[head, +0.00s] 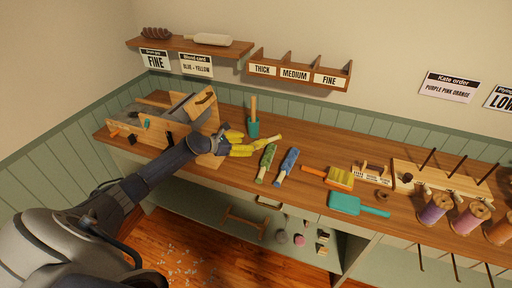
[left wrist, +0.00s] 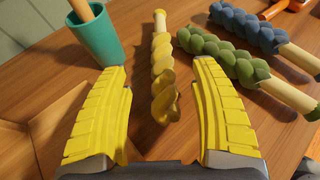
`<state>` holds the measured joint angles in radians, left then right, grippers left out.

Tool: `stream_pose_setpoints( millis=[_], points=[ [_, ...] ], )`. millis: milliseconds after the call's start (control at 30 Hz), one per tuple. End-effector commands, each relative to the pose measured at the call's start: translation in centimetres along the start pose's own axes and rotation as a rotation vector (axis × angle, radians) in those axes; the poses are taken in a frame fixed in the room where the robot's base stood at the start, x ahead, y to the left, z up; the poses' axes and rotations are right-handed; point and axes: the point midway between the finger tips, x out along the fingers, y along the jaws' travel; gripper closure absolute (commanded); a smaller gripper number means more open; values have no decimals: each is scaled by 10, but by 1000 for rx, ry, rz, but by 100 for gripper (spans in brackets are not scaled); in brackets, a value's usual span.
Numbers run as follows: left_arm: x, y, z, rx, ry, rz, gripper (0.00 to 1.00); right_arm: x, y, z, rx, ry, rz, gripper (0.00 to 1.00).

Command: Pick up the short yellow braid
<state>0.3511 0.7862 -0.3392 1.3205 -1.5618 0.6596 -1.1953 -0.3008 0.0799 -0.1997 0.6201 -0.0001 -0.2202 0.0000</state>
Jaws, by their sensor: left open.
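The short yellow braid (head: 266,140) lies on the wooden workbench, its pale end pointing away from my left gripper. It also shows in the left wrist view (left wrist: 163,78), running lengthwise between the fingers. My left gripper (head: 242,143) has yellow ridged fingers and is open. In the left wrist view the open fingertips (left wrist: 157,68) stand one on each side of the braid, with visible gaps. Nothing is held, and how high the fingers are above the bench is hard to tell. My right gripper is not in view.
A teal cup (head: 253,129) with a wooden stick stands close behind the left finger. A green braid (head: 266,163) and a blue braid (head: 286,167) lie to the right. A wooden machine (head: 150,130) stands left.

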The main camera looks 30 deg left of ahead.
Motion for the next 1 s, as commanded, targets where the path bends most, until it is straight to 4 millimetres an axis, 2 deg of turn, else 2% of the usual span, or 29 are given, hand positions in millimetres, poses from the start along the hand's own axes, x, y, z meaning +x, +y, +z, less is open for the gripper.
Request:
stream_pose_setpoints(
  millis=[233,600,1000],
  points=[
    [11,-1,0,-2,-1,-1,36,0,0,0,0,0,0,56],
    [51,-3,-1,-2,-2,-1,36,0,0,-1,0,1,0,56],
    [56,-3,-1,0,0,-1,37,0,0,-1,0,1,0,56]
  ],
)
